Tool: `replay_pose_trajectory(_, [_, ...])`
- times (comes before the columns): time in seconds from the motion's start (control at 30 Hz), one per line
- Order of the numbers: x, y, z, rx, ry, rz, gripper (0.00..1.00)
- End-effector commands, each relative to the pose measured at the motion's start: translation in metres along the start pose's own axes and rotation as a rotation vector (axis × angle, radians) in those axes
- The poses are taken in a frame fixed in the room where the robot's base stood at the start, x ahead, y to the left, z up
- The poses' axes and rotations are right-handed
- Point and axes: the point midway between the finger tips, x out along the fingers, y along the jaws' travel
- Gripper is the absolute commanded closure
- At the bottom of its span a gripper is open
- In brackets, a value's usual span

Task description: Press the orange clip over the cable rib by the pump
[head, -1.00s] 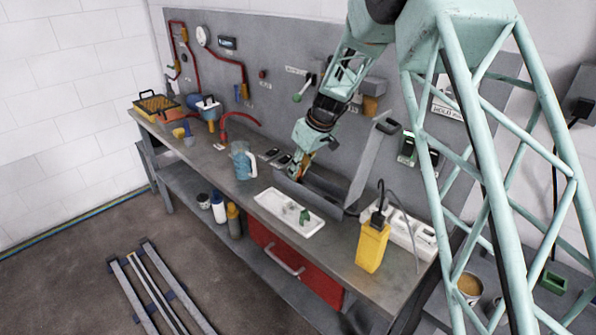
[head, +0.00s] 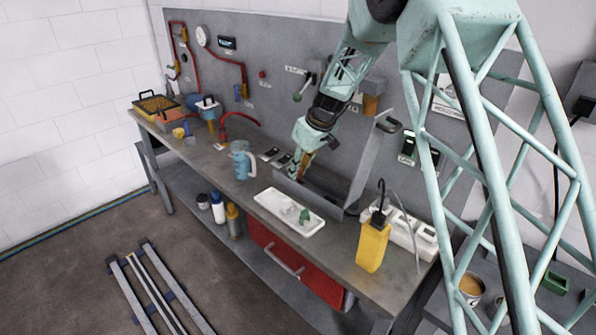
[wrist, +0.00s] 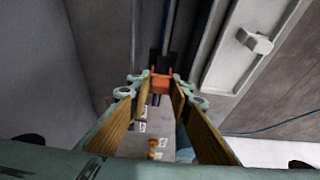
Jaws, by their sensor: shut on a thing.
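My gripper (head: 302,166) reaches down into the open grey trough (head: 318,188) on the bench. In the wrist view its two fingers with yellow-brown pads close on the orange clip (wrist: 160,82), held at the fingertips. A dark cable-like strip (wrist: 171,30) runs away just beyond the clip. I cannot tell whether the clip touches it, and I cannot make out the rib clearly. A yellow container with a black spout (head: 372,245), perhaps the pump, stands on the bench to the right of the trough. The clip is too small to make out in the head view.
A white tray (head: 268,204) with small items lies in front of the trough. A blue jug (head: 241,160) stands to its left. A raised grey panel (head: 372,165) rises at the trough's right side. A white long box (head: 424,238) lies behind the yellow container.

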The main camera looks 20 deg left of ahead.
Motion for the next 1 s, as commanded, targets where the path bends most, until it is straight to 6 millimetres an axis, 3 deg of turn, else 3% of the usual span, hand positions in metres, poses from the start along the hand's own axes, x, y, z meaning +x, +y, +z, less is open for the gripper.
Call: replay_pose_trajectory(1.0, [0.010, 0.000, 0.004, 0.000, 0.000, 0.000, 0.87])
